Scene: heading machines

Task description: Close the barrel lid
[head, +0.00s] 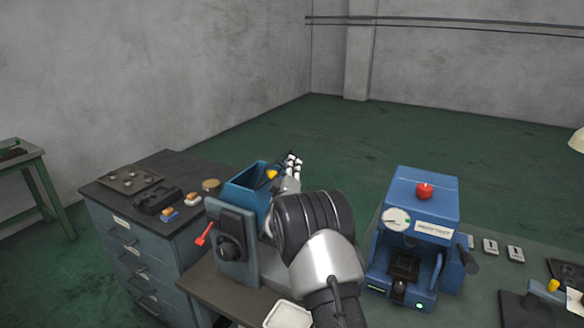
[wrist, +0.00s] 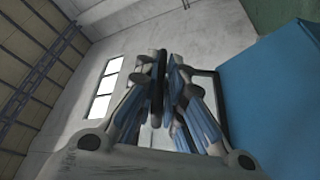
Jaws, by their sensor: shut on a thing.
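The blue barrel (head: 243,196) stands on the bench just left of my arm, behind a grey panel with a black knob. Its top looks open in the head view, but my arm hides part of it. In the wrist view a broad blue face (wrist: 275,95), which seems to be the lid, fills the right side. A dark bar handle (wrist: 158,80) stands out beside it. My gripper (wrist: 165,75) is shut on this handle. In the head view my gripper (head: 292,165) is beyond the barrel's right side, beside a small yellow part.
A red lever (head: 204,234) sticks out left of the grey panel. A blue machine (head: 420,235) with a gauge and red button stands to the right. A drawer cabinet (head: 130,250) with small parts on top stands left. The floor behind is clear.

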